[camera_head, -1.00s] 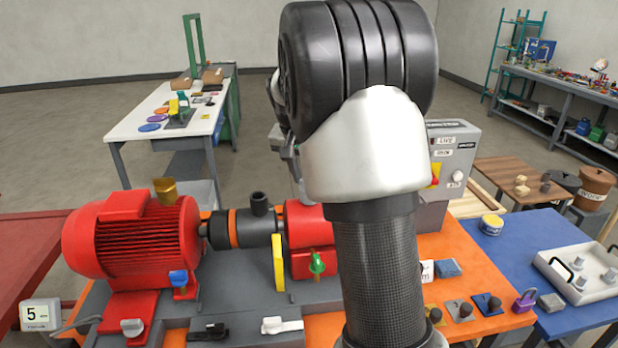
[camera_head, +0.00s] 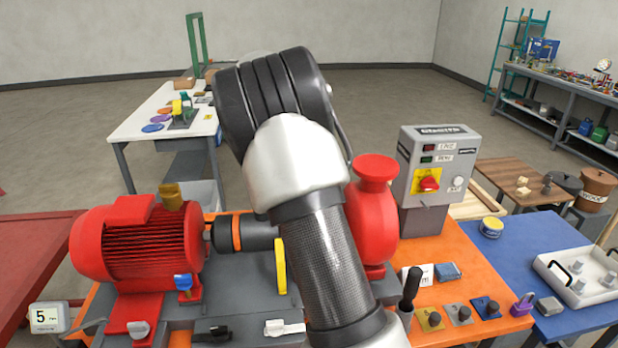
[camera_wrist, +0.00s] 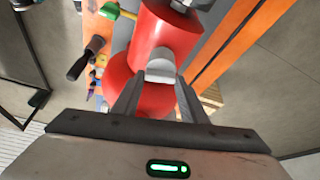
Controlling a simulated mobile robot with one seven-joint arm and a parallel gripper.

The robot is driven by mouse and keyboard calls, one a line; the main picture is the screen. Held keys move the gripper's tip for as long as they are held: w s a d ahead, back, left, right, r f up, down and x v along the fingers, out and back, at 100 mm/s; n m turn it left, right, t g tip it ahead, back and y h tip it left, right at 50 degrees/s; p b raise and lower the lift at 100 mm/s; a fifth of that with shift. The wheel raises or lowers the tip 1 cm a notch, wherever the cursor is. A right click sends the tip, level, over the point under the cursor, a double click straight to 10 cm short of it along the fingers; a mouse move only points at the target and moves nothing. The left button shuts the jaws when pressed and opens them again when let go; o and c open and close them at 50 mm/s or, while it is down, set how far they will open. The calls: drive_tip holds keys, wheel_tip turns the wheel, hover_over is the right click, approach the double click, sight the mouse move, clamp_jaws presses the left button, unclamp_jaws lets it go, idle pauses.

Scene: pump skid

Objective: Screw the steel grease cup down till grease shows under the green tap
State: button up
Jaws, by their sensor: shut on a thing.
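In the wrist view, the steel grease cup (camera_wrist: 160,66) is a pale grey cylinder against the red pump body (camera_wrist: 168,32). My gripper (camera_wrist: 160,82) is shut on the cup, with one finger at each side. The cup's lower part and its thread cannot be made out. The green tap (camera_wrist: 111,11) shows at the top left of the wrist view. I cannot make out any grease under it. In the head view my arm hides the gripper, the steel cup and the green tap.
The red motor (camera_head: 140,245) carries a brass cup (camera_head: 171,195) and a blue tap (camera_head: 183,282). A yellow lever (camera_head: 280,265) stands left of my arm. A grey control box (camera_head: 432,165) and an upright black handle (camera_head: 410,288) stand to the right.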

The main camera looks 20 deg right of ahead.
drive_tip(key=shift+m, duration=0.4)
drive_tip(key=o, duration=1)
drive_tip(key=shift+o, duration=0.2)
drive_tip(key=shift+r, duration=0.1)
drive_tip(key=p+v, duration=0.1)
drive_tip(key=v, duration=1.6)
drive_tip(key=shift+w, duration=0.2)
drive_tip(key=shift+r, duration=0.15)
